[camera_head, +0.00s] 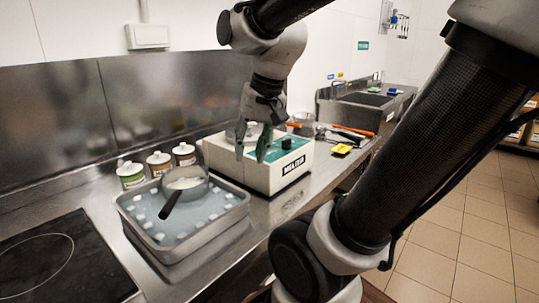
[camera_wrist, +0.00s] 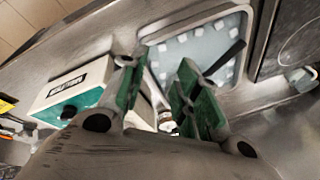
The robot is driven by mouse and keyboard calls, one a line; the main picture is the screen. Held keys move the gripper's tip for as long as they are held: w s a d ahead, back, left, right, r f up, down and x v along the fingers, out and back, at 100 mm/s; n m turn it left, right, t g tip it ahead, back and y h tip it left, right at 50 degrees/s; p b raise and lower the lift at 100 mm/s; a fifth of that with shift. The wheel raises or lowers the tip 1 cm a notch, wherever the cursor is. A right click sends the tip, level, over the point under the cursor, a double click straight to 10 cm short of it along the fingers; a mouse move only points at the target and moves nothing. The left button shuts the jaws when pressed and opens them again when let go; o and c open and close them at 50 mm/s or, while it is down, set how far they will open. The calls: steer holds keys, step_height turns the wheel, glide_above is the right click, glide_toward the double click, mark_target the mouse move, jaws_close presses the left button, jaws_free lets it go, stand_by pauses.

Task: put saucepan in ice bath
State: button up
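The saucepan (camera_head: 186,186), a round pan with pale contents and a black handle, sits among the ice cubes in the ice bath. The ice bath is a rectangular metal tray (camera_head: 180,248) of bluish water and pale cubes on the counter. The pan's handle points toward the front of the tray. My gripper (camera_head: 253,152) is open and empty, to the right of the pan, in front of the melter in the head view. In the wrist view my gripper (camera_wrist: 157,85) has its green-padded fingers apart; the handle (camera_wrist: 225,58) shows beyond, with the pan body largely hidden.
A white and green melter box (camera_head: 258,172) stands right of the bath. Several lidded tubs (camera_head: 158,163) line the wall behind it. A black cooktop (camera_head: 60,260) is at the left. A sink (camera_head: 360,105) and utensils lie farther right. The counter's front edge is narrow.

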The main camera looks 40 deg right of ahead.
steer(key=s+n, duration=0.1)
steer(key=s+d+n, duration=0.1)
steer(key=s+n, duration=0.1)
steer(key=s+d+n+t+h, duration=0.1)
steer(key=s+n, duration=0.1)
steer(key=shift+s+f, duration=0.2)
steer(key=shift+f, duration=0.05)
